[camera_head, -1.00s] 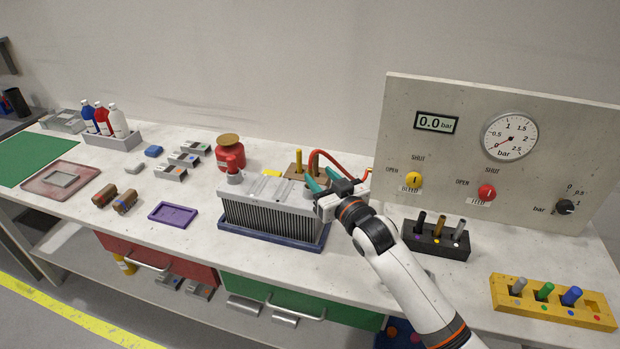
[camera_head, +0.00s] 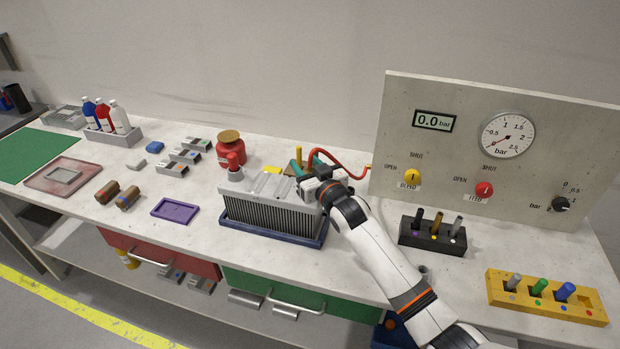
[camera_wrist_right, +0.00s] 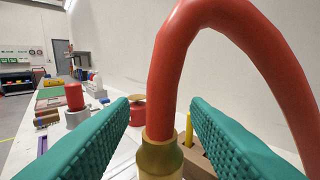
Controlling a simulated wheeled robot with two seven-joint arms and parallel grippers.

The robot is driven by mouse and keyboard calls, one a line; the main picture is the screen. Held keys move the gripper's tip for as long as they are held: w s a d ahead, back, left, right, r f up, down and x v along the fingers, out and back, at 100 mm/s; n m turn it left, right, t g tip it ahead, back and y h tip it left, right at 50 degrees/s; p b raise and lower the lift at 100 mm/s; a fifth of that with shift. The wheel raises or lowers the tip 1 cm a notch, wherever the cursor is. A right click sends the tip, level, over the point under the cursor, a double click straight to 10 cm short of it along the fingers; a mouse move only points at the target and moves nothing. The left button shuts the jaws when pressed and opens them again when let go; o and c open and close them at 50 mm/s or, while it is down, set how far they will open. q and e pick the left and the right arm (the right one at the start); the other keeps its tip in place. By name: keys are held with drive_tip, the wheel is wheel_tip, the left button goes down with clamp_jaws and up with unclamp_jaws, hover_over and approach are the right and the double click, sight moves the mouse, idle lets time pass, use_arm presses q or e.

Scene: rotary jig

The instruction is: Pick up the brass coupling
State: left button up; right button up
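The brass coupling (camera_wrist_right: 160,158) is at the end of a red hose (camera_wrist_right: 216,14) in the right wrist view, upright, with the hose arching up from it. My right gripper (camera_wrist_right: 160,125) is open, one green finger on each side of the coupling, and a gap shows on both sides. In the head view my right gripper (camera_head: 308,167) is behind the finned grey radiator (camera_head: 268,208), and the coupling is hidden there. The hose (camera_head: 346,165) runs right toward the panel (camera_head: 462,120). My left gripper is not in view.
A yellow pin (camera_head: 298,155) stands close by my gripper. The radiator sits in a blue tray (camera_head: 270,237). A red can (camera_head: 229,148) is behind it to the left. A black holder (camera_head: 432,238) and a yellow holder (camera_head: 546,300) with pegs are at the right.

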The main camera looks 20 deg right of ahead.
clamp_jaws()
